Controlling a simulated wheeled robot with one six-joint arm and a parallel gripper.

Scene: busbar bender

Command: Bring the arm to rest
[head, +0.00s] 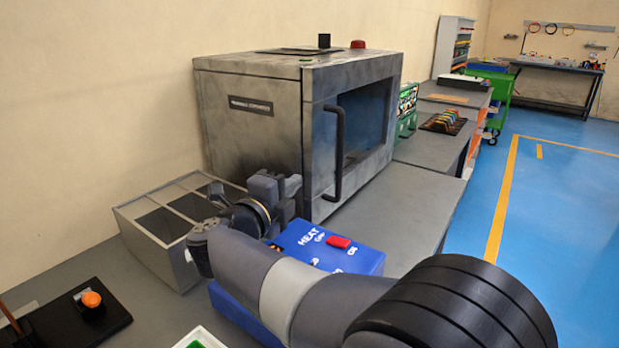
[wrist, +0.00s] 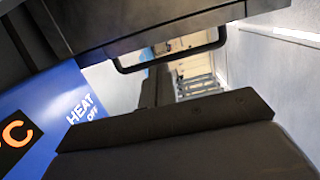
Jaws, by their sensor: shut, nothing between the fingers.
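My arm reaches from the lower right of the head view across the bench, its wrist bent above the blue heat control box (head: 325,250). My gripper (head: 288,188) is shut and empty, just in front of the grey oven (head: 255,130). The oven door is closed, with its dark vertical handle (head: 338,150) right of my gripper. I cannot tell whether my gripper touches the oven. In the wrist view the dark gripper parts fill much of the picture, and the blue box (wrist: 60,115) shows at the left with its HEAT OFF marking.
A grey bin with compartments (head: 160,225) stands left of my wrist. A black plate with an orange knob (head: 91,299) lies at the lower left. A red button (head: 339,241) sits on the blue box. Open blue floor (head: 560,220) lies at the right.

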